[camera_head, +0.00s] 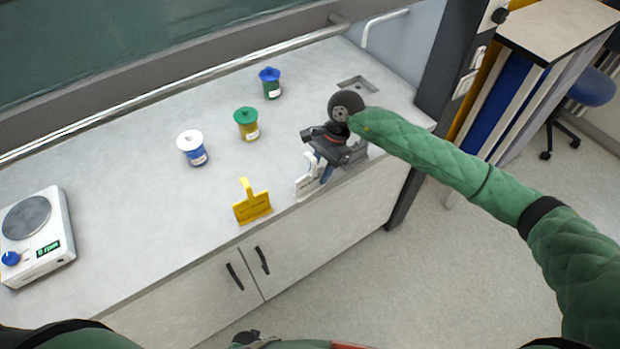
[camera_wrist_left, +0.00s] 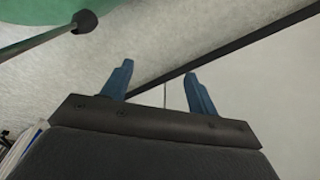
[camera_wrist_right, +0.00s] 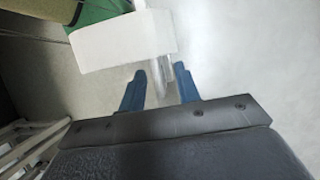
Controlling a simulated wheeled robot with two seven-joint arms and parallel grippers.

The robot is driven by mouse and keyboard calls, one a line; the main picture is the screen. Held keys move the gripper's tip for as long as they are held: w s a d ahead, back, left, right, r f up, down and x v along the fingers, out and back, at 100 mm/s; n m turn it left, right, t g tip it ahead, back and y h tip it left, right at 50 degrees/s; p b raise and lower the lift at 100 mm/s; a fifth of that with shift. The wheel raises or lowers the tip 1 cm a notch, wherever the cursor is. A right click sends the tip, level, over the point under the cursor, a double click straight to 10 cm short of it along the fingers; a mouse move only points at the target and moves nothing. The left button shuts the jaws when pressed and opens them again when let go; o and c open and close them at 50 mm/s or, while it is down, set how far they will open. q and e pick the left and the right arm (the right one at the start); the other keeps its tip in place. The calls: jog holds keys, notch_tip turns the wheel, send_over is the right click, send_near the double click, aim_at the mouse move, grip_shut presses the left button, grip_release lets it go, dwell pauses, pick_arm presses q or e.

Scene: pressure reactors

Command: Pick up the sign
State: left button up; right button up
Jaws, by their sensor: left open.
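A white sign (camera_head: 307,178) stands near the bench's front edge, partly hidden by my right gripper (camera_head: 325,160). In the right wrist view the white sign (camera_wrist_right: 125,40) shows just beyond my right gripper (camera_wrist_right: 160,85), and its narrow handle lies between the blue fingers. There is a gap on either side of the handle, so the fingers look apart around it. A yellow sign (camera_head: 252,207) with an upright handle stands to the left of the white one. My left gripper (camera_wrist_left: 160,85) is open and empty in the left wrist view, away from both signs.
A white-lidded jar (camera_head: 192,148), a green-lidded jar (camera_head: 247,124) and a blue-lidded jar (camera_head: 270,83) stand behind the signs. A dark post (camera_head: 432,125) rises at the right.

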pick_arm(q)
jog(key=shift+s+a+f+p, duration=0.4)
jog(key=shift+s+f, duration=0.1)
jog(key=shift+f, duration=0.25)
jog(key=shift+s+a+f+p, duration=0.25)
jog(key=shift+s+a+f, duration=0.2)
jog(key=shift+f, duration=0.25)
pick_arm(e)
jog(key=shift+x, duration=1.4)
grip_shut()
